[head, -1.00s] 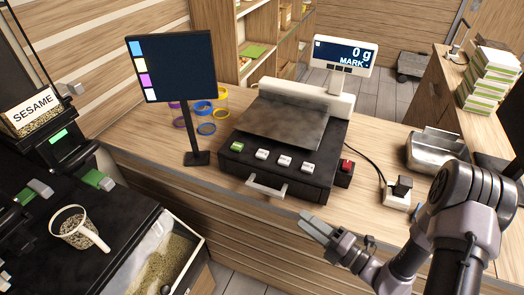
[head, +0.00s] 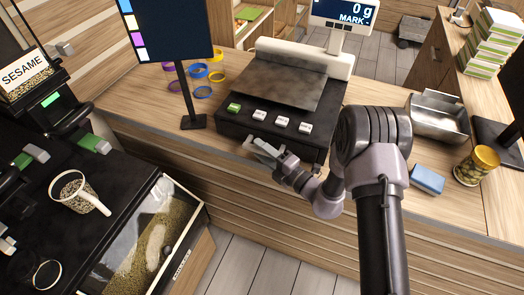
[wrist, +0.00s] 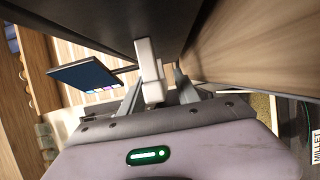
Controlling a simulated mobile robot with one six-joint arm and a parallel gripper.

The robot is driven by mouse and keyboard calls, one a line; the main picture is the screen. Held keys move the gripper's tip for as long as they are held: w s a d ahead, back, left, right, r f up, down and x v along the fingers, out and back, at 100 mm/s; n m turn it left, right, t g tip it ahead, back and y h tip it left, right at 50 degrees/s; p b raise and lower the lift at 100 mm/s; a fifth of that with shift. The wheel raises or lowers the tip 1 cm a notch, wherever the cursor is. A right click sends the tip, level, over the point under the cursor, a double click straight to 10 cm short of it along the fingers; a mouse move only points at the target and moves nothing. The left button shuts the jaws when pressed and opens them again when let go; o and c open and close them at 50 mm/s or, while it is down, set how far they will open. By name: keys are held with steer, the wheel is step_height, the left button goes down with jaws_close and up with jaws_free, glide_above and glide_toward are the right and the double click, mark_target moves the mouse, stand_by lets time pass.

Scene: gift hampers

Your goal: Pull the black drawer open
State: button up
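The black drawer unit (head: 232,125) sits under the scale on the wooden counter, and I see no gap showing it pulled out. Its pale bar handle (wrist: 150,68) stands out from the dark front (wrist: 95,22) in the wrist view. My gripper (head: 262,148) is at the drawer's front in the head view and hides most of the handle there. In the wrist view my gripper (wrist: 158,88) has its two fingers apart, one on each side of the handle, with a gap visible on the right side. It does not look closed on it.
The scale plate (head: 275,82) and several buttons are on top of the unit. A screen on a stand (head: 185,95) is to its left. A sesame bin and a scoop (head: 80,195) are at the left. A metal tray (head: 438,117), blue sponge (head: 427,179) and jar (head: 476,166) are right of my arm.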

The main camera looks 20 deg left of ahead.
jaws_close()
stand_by(1.4)
